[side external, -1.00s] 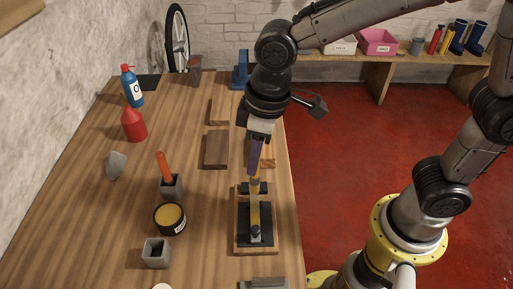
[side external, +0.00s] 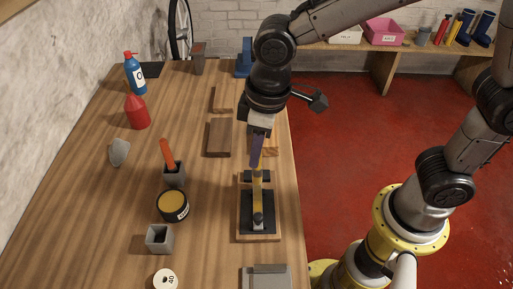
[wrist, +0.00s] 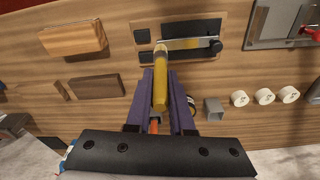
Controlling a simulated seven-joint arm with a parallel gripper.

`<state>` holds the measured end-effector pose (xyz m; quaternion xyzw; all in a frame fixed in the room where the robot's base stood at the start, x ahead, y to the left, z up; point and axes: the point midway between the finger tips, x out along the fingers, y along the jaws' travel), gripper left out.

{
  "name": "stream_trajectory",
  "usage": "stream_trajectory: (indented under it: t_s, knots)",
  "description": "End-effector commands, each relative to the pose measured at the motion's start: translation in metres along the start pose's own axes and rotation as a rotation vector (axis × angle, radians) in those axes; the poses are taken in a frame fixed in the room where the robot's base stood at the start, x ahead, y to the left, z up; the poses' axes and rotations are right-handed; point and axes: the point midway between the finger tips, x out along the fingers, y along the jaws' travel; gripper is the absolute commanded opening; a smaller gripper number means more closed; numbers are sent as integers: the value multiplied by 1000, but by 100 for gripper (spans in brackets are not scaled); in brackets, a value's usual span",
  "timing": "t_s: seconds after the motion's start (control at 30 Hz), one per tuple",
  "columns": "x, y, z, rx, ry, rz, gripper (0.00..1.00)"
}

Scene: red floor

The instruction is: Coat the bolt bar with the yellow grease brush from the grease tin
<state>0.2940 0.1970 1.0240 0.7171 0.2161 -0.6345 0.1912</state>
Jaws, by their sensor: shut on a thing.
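The bolt bar (wrist: 195,43) is a pale metal bar with yellow showing along part of it, on a black plate on a wooden board (side external: 240,232). It lies close to the table's right edge. My gripper (side external: 257,163), with purple fingers, is shut on the yellow brush (wrist: 160,85), which points down at the bar. In the wrist view the brush's tip is at or just above the bar's left end; I cannot tell if it touches. The grease tin (side external: 173,203), black with yellow grease, stands open to the left of the board.
An orange-handled tool (side external: 167,153) stands in a grey holder (side external: 174,174) beside the tin. An empty grey holder (side external: 160,239), a white round piece (side external: 165,280) and a metal plate (side external: 265,277) are nearer the camera. Wooden blocks (side external: 219,137) lie beyond the board.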

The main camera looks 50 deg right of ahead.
Motion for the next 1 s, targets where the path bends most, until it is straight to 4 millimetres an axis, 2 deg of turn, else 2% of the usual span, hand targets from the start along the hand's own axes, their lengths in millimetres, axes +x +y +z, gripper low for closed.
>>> stream_trajectory:
  t_s: [1.0]
  knots:
    - [11,0,1,0,0,0,0]
